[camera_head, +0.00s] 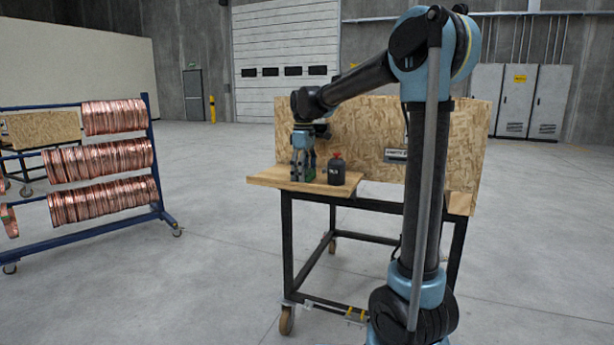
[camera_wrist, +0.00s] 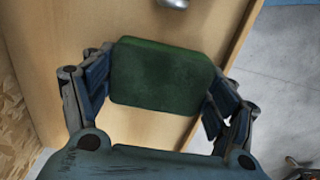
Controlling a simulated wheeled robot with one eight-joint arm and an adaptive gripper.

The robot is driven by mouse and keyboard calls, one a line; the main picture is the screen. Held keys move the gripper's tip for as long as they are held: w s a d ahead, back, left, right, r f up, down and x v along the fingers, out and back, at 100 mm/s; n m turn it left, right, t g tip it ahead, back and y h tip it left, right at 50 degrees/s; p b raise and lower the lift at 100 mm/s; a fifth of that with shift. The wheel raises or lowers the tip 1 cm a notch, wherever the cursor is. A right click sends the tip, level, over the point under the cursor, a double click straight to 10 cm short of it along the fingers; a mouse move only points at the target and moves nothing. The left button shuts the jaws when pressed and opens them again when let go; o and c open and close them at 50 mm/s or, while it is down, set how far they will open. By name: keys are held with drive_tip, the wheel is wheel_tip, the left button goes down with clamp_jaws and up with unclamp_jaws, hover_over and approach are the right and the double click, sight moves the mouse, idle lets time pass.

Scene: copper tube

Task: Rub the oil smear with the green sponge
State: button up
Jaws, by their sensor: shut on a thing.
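The green sponge (camera_wrist: 160,75) is between the two fingers of my gripper (camera_wrist: 160,85) in the wrist view, and the gripper is shut on it. In the head view my gripper (camera_head: 304,172) points down at the left part of the wooden bench top (camera_head: 270,180), with a bit of green showing at its fingertips. Whether the sponge touches the board I cannot tell. The oil smear is not visible in either view; the sponge or my gripper may hide it.
A dark bottle with a red cap (camera_head: 336,169) stands just right of my gripper. A tall chipboard panel (camera_head: 450,150) rises behind the bench. A metallic object (camera_wrist: 173,3) shows at the top of the wrist view. A blue rack of copper coils (camera_head: 100,160) stands left, apart from the bench.

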sight(312, 181)
drive_tip(key=shift+w+a+f, duration=0.1)
drive_tip(key=shift+w+a, duration=0.25)
drive_tip(key=shift+a, duration=0.6)
drive_tip(key=shift+w+a+r, duration=0.1)
drive_tip(key=shift+w+a, duration=0.25)
drive_tip(key=shift+a, duration=0.6)
drive_tip(key=shift+w+a+f, duration=0.1)
drive_tip(key=shift+w+a, duration=0.25)
drive_tip(key=shift+a, duration=0.6)
drive_tip(key=shift+f, duration=0.1)
drive_tip(key=shift+d, duration=0.1)
drive_tip(key=shift+s+d+f, duration=0.1)
drive_tip(key=shift+s+d, duration=0.3)
drive_tip(key=shift+d, duration=0.55)
drive_tip(key=shift+s+d+r, duration=0.1)
drive_tip(key=shift+s+d, duration=0.25)
drive_tip(key=shift+d, duration=0.65)
drive_tip(key=shift+s+d+f, duration=0.1)
drive_tip(key=shift+s+d, duration=0.3)
drive_tip(key=shift+d, duration=0.55)
drive_tip(key=shift+s+d, duration=0.25)
drive_tip(key=shift+d, duration=0.45)
drive_tip(key=shift+s+d, duration=0.2)
drive_tip(key=shift+d, duration=0.5)
drive_tip(key=shift+r, duration=3.15)
drive_tip(key=shift+r, duration=0.1)
